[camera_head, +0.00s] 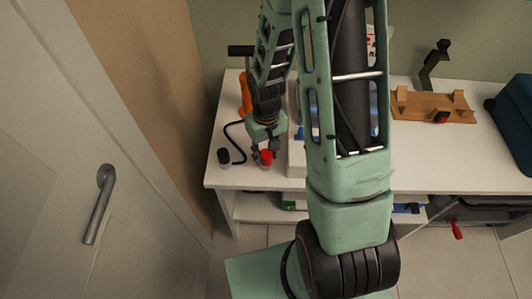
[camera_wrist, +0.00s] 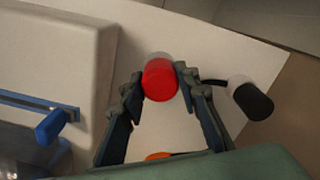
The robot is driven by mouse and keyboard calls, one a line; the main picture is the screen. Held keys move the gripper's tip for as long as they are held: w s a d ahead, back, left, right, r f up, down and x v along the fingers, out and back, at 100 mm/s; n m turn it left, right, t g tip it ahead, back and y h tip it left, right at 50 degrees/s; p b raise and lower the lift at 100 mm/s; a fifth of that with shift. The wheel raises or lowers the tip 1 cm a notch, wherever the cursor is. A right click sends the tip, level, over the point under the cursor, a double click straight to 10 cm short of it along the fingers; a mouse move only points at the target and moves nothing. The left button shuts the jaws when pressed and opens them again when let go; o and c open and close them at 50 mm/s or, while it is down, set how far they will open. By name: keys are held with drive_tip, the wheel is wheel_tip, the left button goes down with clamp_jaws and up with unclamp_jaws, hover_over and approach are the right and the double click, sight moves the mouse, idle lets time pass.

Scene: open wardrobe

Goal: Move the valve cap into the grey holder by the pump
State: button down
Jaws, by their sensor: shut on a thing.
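A red cap (camera_head: 266,158), which looks like the valve cap, is between the fingers of my gripper (camera_head: 264,150) near the front left of the white worktop. In the wrist view my gripper (camera_wrist: 158,85) is shut on this red cap (camera_wrist: 160,80), one finger on each side. A pale grey part (camera_wrist: 158,57) shows just beyond the red; I cannot tell whether it belongs to the cap or is a holder under it. The orange pump (camera_head: 245,94) with a black handle stands behind. A small dark cylinder (camera_head: 223,156) stands left of the gripper; it also shows in the wrist view (camera_wrist: 252,102).
A white box (camera_wrist: 60,60) with a blue lever (camera_wrist: 57,125) stands close beside the gripper. A black hose (camera_head: 233,140) curves on the worktop (camera_head: 225,178). A wooden rack (camera_head: 432,105) and a dark teal case (camera_head: 514,115) are to the right. A door (camera_head: 60,170) is at left.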

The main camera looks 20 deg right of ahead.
sight(266, 153)
drive_tip(key=shift+f, duration=0.2)
drive_tip(key=c, duration=1.4)
unclamp_jaws()
drive_tip(key=shift+r, duration=0.1)
wheel_tip(266, 153, up, 12)
